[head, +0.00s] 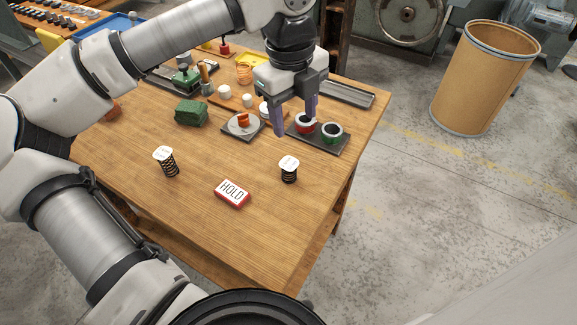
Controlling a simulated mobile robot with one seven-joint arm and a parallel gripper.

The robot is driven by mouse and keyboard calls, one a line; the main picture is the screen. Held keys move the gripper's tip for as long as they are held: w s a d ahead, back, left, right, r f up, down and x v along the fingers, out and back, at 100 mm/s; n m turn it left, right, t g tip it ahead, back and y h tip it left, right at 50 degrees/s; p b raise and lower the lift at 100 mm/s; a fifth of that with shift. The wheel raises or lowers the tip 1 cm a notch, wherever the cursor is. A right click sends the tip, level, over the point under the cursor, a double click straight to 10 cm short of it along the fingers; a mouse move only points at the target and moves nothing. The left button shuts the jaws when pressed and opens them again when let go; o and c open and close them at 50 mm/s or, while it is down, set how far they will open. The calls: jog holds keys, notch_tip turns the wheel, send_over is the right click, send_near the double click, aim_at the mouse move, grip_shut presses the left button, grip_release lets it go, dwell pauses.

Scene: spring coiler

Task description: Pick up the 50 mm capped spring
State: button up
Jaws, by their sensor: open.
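Two black coil springs with white caps stand on the wooden table in the head view. The left capped spring (167,164) looks taller and leans a little. The right capped spring (289,171) is shorter and upright. Marks on both caps are too small to read, so I cannot tell which is the 50 mm one. My gripper (295,121) is open and empty, pointing down above the table. In the picture it is beyond the right spring and clear of both springs.
A red and white HOLD block (232,193) lies between the springs, nearer the front. The front table is mostly clear.

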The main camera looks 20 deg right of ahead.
jog(key=p, duration=0.1)
send_over(290, 163)
jog(key=shift+n+y, duration=0.3)
jog(key=shift+y, duration=0.1)
notch_tip(290, 163, down, 8)
jog(key=shift+w+a, duration=0.1)
jog(key=shift+a, duration=0.05)
jog(key=shift+s+f+p, duration=0.2)
jog(key=shift+f+p, duration=1.15)
jog(key=shift+f, duration=1.85)
jog(key=c, duration=1.1)
jog(key=shift+o, duration=0.2)
jog(key=shift+r, duration=0.1)
